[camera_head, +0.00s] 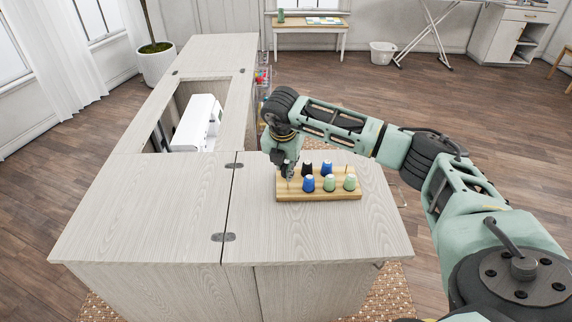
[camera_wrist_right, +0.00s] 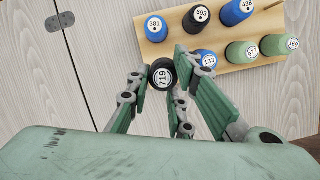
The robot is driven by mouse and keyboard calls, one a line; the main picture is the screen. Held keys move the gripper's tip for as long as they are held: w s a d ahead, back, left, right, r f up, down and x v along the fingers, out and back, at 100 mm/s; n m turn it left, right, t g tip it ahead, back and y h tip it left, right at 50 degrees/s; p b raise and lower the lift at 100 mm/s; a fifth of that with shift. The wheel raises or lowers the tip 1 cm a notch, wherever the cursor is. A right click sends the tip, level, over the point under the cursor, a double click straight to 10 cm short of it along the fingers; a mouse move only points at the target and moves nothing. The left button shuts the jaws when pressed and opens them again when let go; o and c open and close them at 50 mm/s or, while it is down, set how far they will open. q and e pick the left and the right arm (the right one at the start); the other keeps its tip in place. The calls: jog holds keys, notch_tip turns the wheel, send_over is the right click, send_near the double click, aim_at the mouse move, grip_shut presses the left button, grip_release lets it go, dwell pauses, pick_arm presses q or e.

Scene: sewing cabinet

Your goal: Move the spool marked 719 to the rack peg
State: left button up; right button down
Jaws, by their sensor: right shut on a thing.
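The spool marked 719 (camera_wrist_right: 162,74) is black with a white label and sits between the fingers of my right gripper (camera_wrist_right: 162,80). In the head view my right gripper (camera_head: 287,170) points down at the left end of the wooden rack (camera_head: 318,197), and I cannot make out the held spool there. In the wrist view the spool appears beside the rack's near edge; its height above the surface is unclear. A bare rack peg (camera_wrist_right: 272,6) stands at the far end of the row with 381, 693 and 438. My left gripper is out of view.
The rack holds blue spool 381 (camera_wrist_right: 156,28), black spool 693 (camera_wrist_right: 196,18), blue spool 438 (camera_wrist_right: 237,12), another blue spool (camera_wrist_right: 204,60) and two green spools (camera_wrist_right: 242,52) (camera_wrist_right: 280,45). The cabinet top (camera_head: 150,205) is clear left of the rack. A white sewing machine (camera_head: 196,123) sits further back.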

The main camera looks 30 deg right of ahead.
jog(key=shift+b, duration=0.3)
jog(key=shift+s+d, duration=0.1)
dwell(0.6)
jog(key=shift+f+b, duration=0.2)
jog(key=shift+b, duration=0.1)
jog(key=shift+f+b, duration=0.45)
jog(key=shift+f, duration=0.15)
jog(key=shift+f+b, duration=1.1)
jog(key=shift+f, duration=0.35)
jog(key=c, duration=1.5)
grip_release()
